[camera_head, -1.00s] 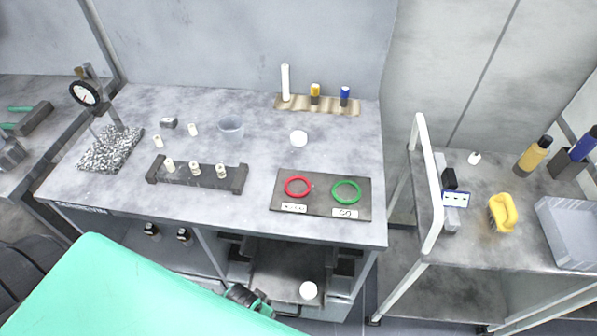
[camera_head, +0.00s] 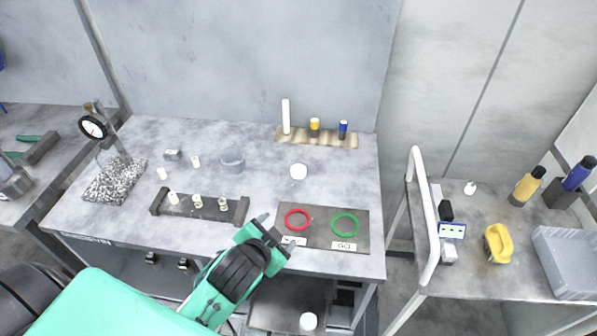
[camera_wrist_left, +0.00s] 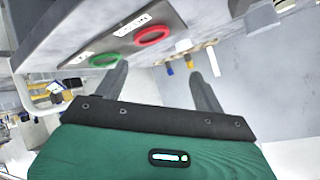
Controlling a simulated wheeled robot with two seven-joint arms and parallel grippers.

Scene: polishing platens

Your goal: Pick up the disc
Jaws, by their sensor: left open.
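A white round disc (camera_head: 298,171) lies on the grey table behind the dark plate. A similar white round piece (camera_head: 308,321) shows low down, below the table's front edge. My left gripper (camera_head: 278,232) is open and empty at the table's front edge, just left of the dark plate and in front of the white disc. The left wrist view shows its two fingers (camera_wrist_left: 160,72) spread apart with nothing between them. My right gripper is not in view.
The dark plate (camera_head: 318,240) bears a red ring (camera_head: 286,220) and a green ring (camera_head: 333,223). A dark holder (camera_head: 185,208) with several small white cylinders lies to the left. A wooden rack (camera_head: 291,138) stands at the back. A white rail (camera_head: 428,230) edges the right cart.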

